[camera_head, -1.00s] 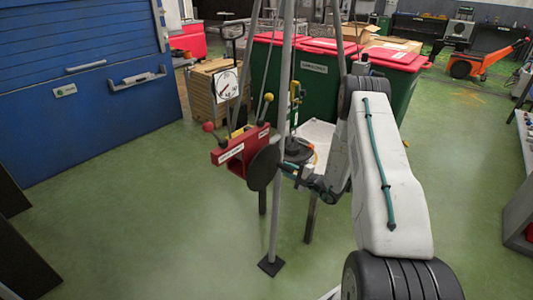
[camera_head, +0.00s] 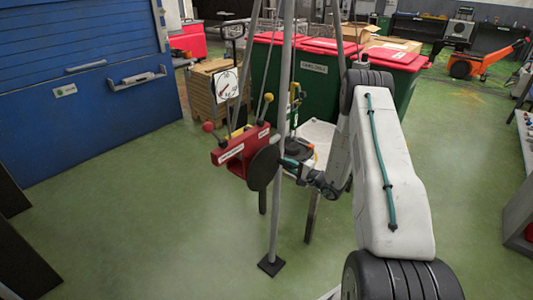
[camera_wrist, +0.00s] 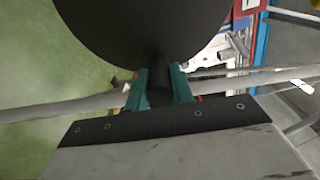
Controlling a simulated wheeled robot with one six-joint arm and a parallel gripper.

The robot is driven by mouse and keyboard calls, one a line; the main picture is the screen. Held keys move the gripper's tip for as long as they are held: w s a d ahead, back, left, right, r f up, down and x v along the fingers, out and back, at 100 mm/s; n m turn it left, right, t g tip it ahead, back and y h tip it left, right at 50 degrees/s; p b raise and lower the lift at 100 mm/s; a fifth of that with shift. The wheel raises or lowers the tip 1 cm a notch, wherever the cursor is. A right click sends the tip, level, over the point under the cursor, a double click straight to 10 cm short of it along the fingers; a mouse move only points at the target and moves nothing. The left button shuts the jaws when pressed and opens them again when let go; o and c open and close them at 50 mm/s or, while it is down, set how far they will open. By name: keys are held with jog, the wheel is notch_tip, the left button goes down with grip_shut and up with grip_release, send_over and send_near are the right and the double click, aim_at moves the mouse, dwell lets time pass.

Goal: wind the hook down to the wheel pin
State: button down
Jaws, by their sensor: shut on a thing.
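A dark round crank disc (camera_head: 264,166) stands at the front of a tripod frame, beside a pole. My gripper (camera_wrist: 159,88) has its green fingers closed around the disc's dark handle (camera_wrist: 158,76) in the wrist view. In the head view my gripper (camera_head: 290,162) is just right of the disc, partly behind the pole. A yellow and dark piece (camera_head: 296,92), perhaps the hook, hangs above a white-topped table (camera_head: 320,133). The wheel pin cannot be made out clearly.
A red labelled box (camera_head: 240,152) with knobbed levers is left of the disc. A white dial (camera_head: 226,84) hangs behind it. Tripod legs, including the front pole (camera_head: 278,215), stand close to my arm. Red-lidded green bins (camera_head: 318,78) are behind. Green floor is clear at left.

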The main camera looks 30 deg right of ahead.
jog(key=c, duration=1)
grip_release()
jog(key=v, duration=0.8)
